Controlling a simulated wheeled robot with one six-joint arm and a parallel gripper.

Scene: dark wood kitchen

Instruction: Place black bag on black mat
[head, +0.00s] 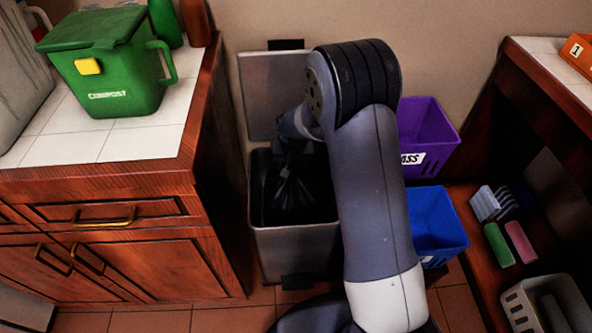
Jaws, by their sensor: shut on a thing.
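The black bag (292,200) is inside the open grey bin (295,245), its gathered top pointing up. My gripper (290,160) reaches down into the bin from above and is shut on the bag's gathered top. The dark fingers blend with the bag, so the exact contact is hard to see. The bag's lower part is hidden in the bin. I cannot make out a black mat in this view.
The bin's lid (262,95) stands open against the wall. A purple bin (440,130) and a blue bin (440,225) stand to the right, partly behind my arm. A wooden cabinet (130,250) with a green compost bin (105,75) is close on the left. Tiled floor (150,320) shows in front.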

